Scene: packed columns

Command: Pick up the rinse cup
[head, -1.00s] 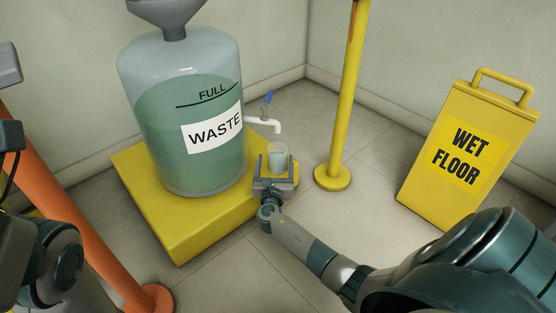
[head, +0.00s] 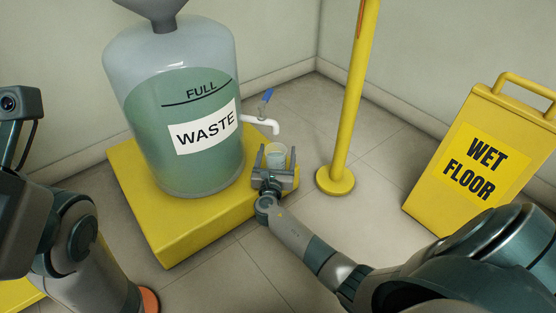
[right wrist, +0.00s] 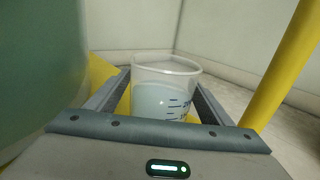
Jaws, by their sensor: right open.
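The rinse cup (head: 275,157) is a small clear cup with pale liquid, upright below the white spout. In the right wrist view the cup (right wrist: 163,92) shows blue marks on its side and stands between my fingers. My right gripper (head: 277,151) is open, with one finger on each side of the cup. Gaps appear to remain between fingers and cup; contact cannot be told for sure. The cup's base is hidden behind the gripper body. My left arm is at the left edge; its fingers do not show.
A large waste tank (head: 185,165) with a white spout (head: 262,124) and blue tap handle (head: 267,95) stands on a yellow platform (head: 170,240). A yellow post (head: 350,110) is close right of the cup. A wet floor sign (head: 475,160) stands further right. Bare floor lies between.

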